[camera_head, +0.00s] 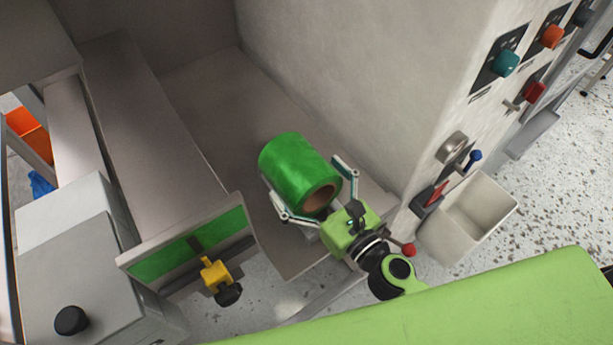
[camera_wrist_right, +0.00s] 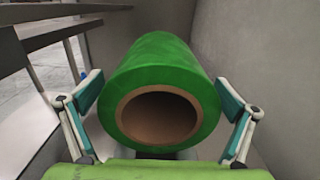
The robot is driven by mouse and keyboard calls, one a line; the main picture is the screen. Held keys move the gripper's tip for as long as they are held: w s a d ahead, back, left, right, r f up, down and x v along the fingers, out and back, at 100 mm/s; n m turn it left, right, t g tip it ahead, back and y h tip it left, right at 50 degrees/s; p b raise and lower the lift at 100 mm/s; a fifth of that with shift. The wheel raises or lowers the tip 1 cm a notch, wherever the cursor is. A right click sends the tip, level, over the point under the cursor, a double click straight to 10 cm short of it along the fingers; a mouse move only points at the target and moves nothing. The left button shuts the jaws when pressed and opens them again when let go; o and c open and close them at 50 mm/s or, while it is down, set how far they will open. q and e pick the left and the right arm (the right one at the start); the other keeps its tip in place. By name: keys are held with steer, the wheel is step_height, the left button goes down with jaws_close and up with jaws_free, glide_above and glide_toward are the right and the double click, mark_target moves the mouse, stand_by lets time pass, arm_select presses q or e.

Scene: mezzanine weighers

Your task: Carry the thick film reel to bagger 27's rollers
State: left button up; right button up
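The thick green film reel (camera_head: 300,170) lies on its side at the end of a grey metal surface, its brown hollow core facing me. In the right wrist view the reel (camera_wrist_right: 165,62) fills the middle. My right gripper (camera_head: 303,172) has one finger on each side of the reel. Its fingertips (camera_wrist_right: 160,78) lean in close to the reel's sides; whether they press on it, and whether the reel is raised, I cannot tell. My left gripper is not in view. I cannot make out which part is bagger 27's rollers.
A pale cabinet wall with coloured knobs (camera_head: 505,63) and a white open bin (camera_head: 468,215) stands close on the right. A panel with a green strip (camera_head: 190,247) and yellow knob (camera_head: 214,272) stands left. A grey box (camera_head: 80,260) sits further left.

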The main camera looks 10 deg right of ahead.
steer(key=shift+r, duration=0.15)
steer(key=shift+r+p, duration=0.3)
steer(key=shift+p, duration=0.1)
steer(key=b+v, duration=0.8)
steer(key=v, duration=0.4)
steer(key=shift+f, duration=0.2)
